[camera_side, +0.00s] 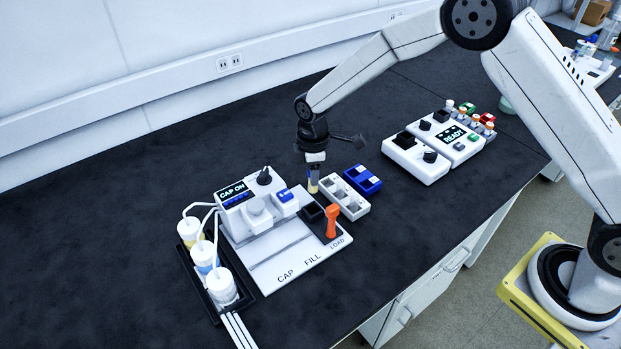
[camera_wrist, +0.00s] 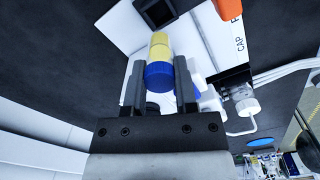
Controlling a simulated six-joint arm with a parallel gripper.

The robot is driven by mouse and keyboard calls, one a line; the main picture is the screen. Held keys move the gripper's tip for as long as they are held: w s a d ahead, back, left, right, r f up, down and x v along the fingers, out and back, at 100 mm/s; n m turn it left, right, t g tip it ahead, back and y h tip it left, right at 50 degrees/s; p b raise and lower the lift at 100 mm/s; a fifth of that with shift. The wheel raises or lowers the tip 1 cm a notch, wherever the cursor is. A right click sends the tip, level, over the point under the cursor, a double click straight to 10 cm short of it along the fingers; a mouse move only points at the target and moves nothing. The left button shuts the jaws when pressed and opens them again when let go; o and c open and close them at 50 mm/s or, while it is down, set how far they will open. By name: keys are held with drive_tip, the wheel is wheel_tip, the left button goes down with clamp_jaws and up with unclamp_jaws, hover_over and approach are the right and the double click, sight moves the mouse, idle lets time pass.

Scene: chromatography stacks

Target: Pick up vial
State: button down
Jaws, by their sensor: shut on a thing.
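The vial (camera_side: 313,184) has yellow contents and hangs upright beneath my gripper (camera_side: 315,160) in the side view. In the wrist view the vial (camera_wrist: 159,48) shows its yellow body and a blue cap, between the two dark fingers of my gripper (camera_wrist: 159,75). My gripper is shut on the vial at the capped end. In the side view the vial's lower end is beside the left end of the white rack (camera_side: 348,204); I cannot tell how high it is above the surface. The fingers hide part of the cap.
A white station (camera_side: 255,207) with a "CAP ON" screen stands left of the vial. An orange handle (camera_side: 331,221) rises near it. Tubed bottles (camera_side: 221,286) stand in a black tray. A blue rack (camera_side: 362,179) and a "READY" device (camera_side: 455,142) lie right. The left bench is clear.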

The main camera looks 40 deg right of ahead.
drive_tip(key=shift+r, duration=0.35)
drive_tip(key=shift+d, duration=0.1)
idle(0.3)
drive_tip(key=d+f+m, duration=0.2)
drive_tip(key=d, duration=0.7)
drive_tip(key=d+f+m, duration=0.2)
drive_tip(key=d, duration=0.7)
drive_tip(key=shift+s+d+f, duration=0.15)
drive_tip(key=shift+d, duration=0.05)
drive_tip(key=shift+f, duration=0.15)
drive_tip(key=shift+f, duration=2)
drive_tip(key=shift+f, duration=1.45)
